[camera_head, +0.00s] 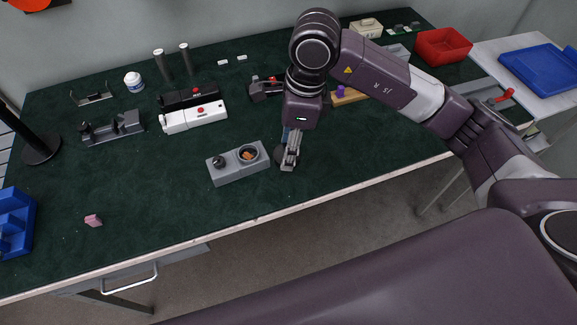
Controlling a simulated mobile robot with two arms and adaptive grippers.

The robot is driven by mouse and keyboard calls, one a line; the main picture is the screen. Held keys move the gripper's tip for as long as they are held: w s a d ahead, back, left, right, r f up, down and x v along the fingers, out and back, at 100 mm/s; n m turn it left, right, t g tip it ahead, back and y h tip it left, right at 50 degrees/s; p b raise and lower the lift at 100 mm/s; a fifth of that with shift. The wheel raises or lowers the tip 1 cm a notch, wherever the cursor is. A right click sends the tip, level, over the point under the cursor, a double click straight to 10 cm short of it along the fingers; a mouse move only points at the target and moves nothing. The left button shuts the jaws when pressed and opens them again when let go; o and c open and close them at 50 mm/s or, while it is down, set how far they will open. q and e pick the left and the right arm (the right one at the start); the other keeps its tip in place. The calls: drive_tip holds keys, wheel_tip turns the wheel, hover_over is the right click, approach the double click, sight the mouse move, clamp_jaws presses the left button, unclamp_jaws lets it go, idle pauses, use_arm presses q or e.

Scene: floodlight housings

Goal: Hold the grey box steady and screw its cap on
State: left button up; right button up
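The grey box (226,171) sits near the front middle of the green-topped table. Its top has a round opening at the right, with something orange-brown inside, and a small dark fitting at the left. My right gripper (289,164) points down just right of the box, apart from it, close to the table top. A dark round piece (279,155), possibly the cap, shows partly behind its fingers. I cannot tell whether the fingers hold it. My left gripper is not in view.
A pink block (93,220) and a blue bin (14,224) are at the left. A red bin (443,46) is at the back right. The table's front left is mostly clear.

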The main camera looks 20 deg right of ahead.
wheel_tip(320, 180, up, 10)
drive_tip(key=b, duration=0.1)
drive_tip(key=shift+f, duration=0.15)
idle(0.4)
